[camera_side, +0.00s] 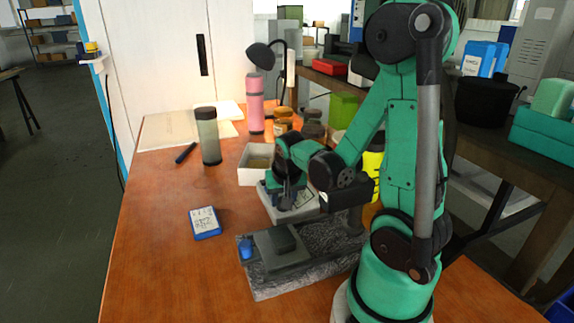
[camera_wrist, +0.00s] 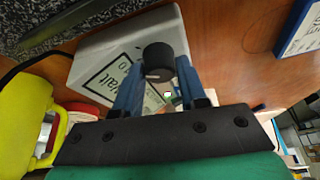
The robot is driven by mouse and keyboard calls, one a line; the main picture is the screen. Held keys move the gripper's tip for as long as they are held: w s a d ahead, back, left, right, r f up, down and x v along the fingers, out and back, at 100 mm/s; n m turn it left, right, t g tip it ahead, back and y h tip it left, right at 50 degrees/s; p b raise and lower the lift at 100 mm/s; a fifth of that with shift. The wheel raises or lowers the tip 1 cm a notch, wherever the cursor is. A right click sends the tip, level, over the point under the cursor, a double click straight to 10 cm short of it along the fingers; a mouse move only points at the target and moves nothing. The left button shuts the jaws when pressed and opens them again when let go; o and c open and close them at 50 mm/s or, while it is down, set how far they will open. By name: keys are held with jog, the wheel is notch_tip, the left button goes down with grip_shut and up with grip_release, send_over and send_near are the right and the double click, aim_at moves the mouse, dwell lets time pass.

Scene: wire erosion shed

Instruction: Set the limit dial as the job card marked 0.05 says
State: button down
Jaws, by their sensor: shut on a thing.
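The limit dial is a black round knob (camera_wrist: 158,60) with a pale mark, on a white box (camera_wrist: 105,42) that also shows in the side view (camera_side: 302,212). The box bears a framed label (camera_wrist: 110,76) with partly readable text and a small green light. My gripper (camera_wrist: 160,72) has its two blue fingers on either side of the knob, shut on it. In the side view my gripper (camera_side: 284,196) is over the box and hides the knob. A blue-edged white card (camera_side: 205,222) lies on the table to the left; its writing is too small to read.
A grey plate with a dark block (camera_side: 282,240) and a blue piece (camera_side: 246,249) stands in front of the box. Behind are an open white tray (camera_side: 250,178), a grey-green bottle (camera_side: 208,136), a pink bottle (camera_side: 255,104) and several jars. The table's left front (camera_side: 160,270) is clear.

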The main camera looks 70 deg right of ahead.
jog(key=shift+n+y, duration=0.3)
jog(key=shift+n, duration=0.6)
jog(key=shift+c, duration=2.4)
grip_release()
jog(key=shift+v, duration=2.8)
jog(key=shift+s, duration=0.15)
